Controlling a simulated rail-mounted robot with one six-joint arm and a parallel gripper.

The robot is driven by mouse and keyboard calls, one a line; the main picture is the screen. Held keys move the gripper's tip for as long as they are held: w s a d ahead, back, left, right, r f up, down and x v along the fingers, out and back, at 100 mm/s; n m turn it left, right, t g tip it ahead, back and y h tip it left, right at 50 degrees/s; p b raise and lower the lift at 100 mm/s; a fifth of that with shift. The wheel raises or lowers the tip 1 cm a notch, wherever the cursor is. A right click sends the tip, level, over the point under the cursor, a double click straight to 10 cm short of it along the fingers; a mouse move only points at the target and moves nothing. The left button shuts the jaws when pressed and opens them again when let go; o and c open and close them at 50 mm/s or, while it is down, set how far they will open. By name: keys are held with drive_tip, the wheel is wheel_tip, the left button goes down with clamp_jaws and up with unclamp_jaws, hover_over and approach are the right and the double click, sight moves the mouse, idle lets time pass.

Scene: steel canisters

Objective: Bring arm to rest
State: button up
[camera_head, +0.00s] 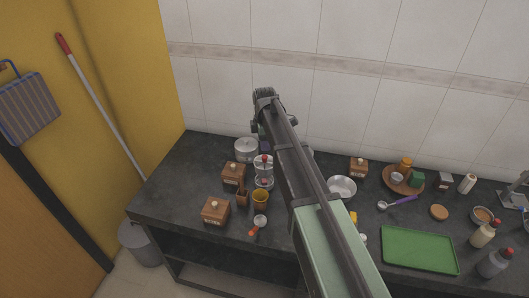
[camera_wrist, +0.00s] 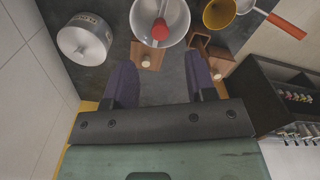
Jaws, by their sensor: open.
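My gripper (camera_wrist: 160,80) shows in the wrist view with its two dark purple fingers spread apart and nothing between them. It is above the dark counter (camera_head: 175,180). In the head view my arm reaches up and across the counter, and its far end hides part of the counter and wall. A steel canister with a lid (camera_head: 246,145) stands near the back left of the counter. It also shows at the upper left of the wrist view (camera_wrist: 85,42). A pale container with a red-tipped tool (camera_head: 264,180) stands beside it.
Wooden boxes with knobs (camera_head: 215,211), an orange cup (camera_head: 260,196) and an orange-handled scoop (camera_head: 258,224) crowd the left. A steel bowl (camera_head: 342,186), a round wooden tray (camera_head: 388,181) and a green tray (camera_head: 419,249) are right of my arm. The tiled wall (camera_head: 400,60) rises behind.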

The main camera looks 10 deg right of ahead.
drive_tip(key=shift+f, duration=0.1)
drive_tip(key=shift+m, duration=0.7)
drive_tip(key=s+m, duration=1.6)
drive_tip(key=s, duration=1.3)
